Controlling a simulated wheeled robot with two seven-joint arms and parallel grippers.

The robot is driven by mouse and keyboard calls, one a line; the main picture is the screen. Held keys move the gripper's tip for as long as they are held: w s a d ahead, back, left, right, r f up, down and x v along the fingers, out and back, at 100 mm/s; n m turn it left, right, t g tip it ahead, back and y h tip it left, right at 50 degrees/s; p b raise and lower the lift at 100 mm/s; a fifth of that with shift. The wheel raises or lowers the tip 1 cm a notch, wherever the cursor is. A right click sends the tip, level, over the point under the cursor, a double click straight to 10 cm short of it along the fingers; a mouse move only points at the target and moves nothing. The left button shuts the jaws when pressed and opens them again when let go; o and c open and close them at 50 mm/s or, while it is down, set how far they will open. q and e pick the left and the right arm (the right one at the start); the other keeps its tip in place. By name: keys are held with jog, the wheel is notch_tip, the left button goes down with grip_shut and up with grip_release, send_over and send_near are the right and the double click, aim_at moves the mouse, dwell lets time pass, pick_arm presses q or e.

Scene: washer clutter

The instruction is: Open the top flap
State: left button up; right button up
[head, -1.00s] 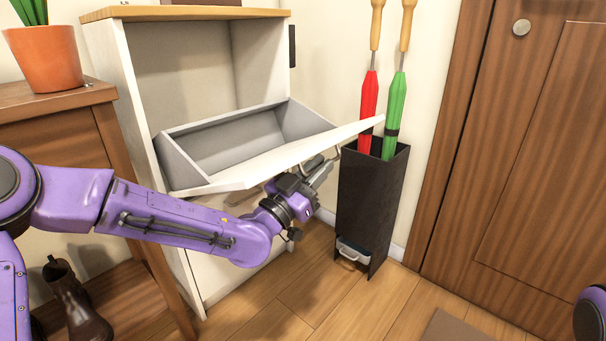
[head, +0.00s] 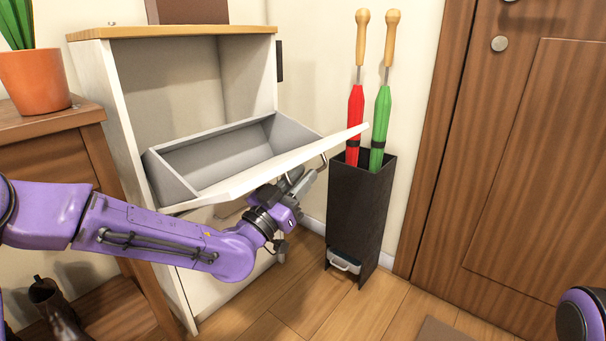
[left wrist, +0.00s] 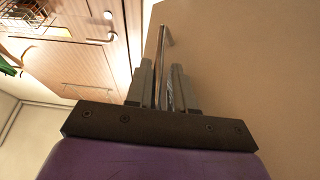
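The top flap (head: 262,167) of the white cabinet (head: 125,130) is tilted far out and down, showing its grey inner bin (head: 218,155). Its bar handle (head: 323,161) sticks out under the flap's front panel near the right end. My left gripper (head: 303,181) is below the flap at this handle. In the left wrist view, the metal handle bar (left wrist: 164,42) runs between the two close-set fingers, which appear shut on it. The flap panel (left wrist: 240,70) fills the right of that view. My right gripper is out of view; only part of my right arm shows.
A black umbrella stand (head: 360,215) with a red umbrella (head: 354,125) and a green umbrella (head: 379,130) stands close to the right of the flap. A wooden side table (head: 55,125) with a potted plant (head: 35,80) is at the left. A wooden door (head: 520,160) is at the right.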

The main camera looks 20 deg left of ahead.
pick_arm(q)
jog(key=p+v, duration=0.1)
jog(key=v, duration=0.8)
jog(key=shift+s+a, duration=0.2)
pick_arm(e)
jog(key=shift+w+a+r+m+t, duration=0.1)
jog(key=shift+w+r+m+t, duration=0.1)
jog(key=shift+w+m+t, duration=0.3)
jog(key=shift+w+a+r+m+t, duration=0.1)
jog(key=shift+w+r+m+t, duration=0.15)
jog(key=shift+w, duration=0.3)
pick_arm(q)
jog(key=shift+f, duration=0.1)
jog(key=p+v, duration=0.6)
jog(key=v, duration=0.6)
jog(key=shift+a, duration=0.2)
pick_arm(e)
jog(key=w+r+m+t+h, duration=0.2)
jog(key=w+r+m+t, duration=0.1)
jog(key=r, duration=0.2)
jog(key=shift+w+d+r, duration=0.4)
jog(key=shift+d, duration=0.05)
pick_arm(q)
jog(key=shift+w, duration=0.1)
